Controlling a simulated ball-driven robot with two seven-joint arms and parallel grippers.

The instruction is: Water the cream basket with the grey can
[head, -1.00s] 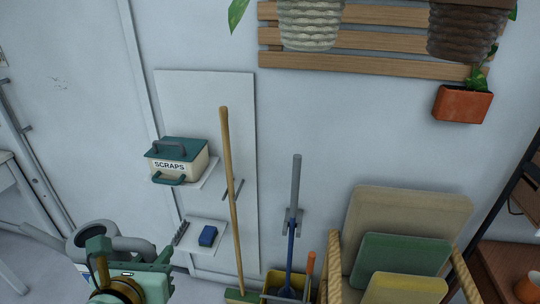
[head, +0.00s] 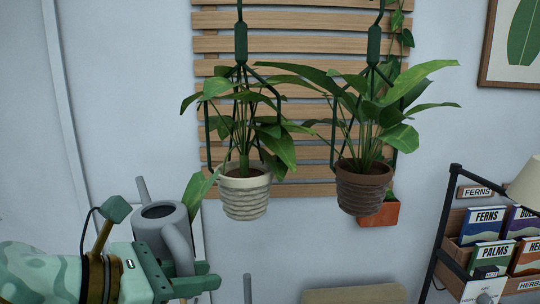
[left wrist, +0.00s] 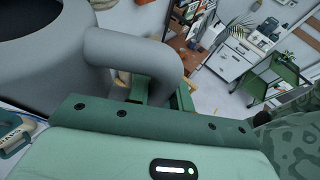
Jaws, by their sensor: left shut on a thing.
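The cream basket (head: 245,195) hangs from a dark green hanger and holds a leafy plant. The grey can (head: 160,232) is left of the basket and apart from it, its opening facing up. The can's spout shows at its upper left. My left gripper (head: 190,280) is shut on the can's handle (head: 178,250). In the left wrist view the handle (left wrist: 140,52) runs down between the fingers (left wrist: 160,95), and the can's body (left wrist: 45,70) fills the upper left. My right gripper is not in view.
A brown basket (head: 364,192) with a similar plant hangs just right of the cream one. A slatted wooden panel (head: 300,188) is on the wall behind, with an orange wall pot (head: 380,216). A seed-packet rack (head: 470,240) stands at the right.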

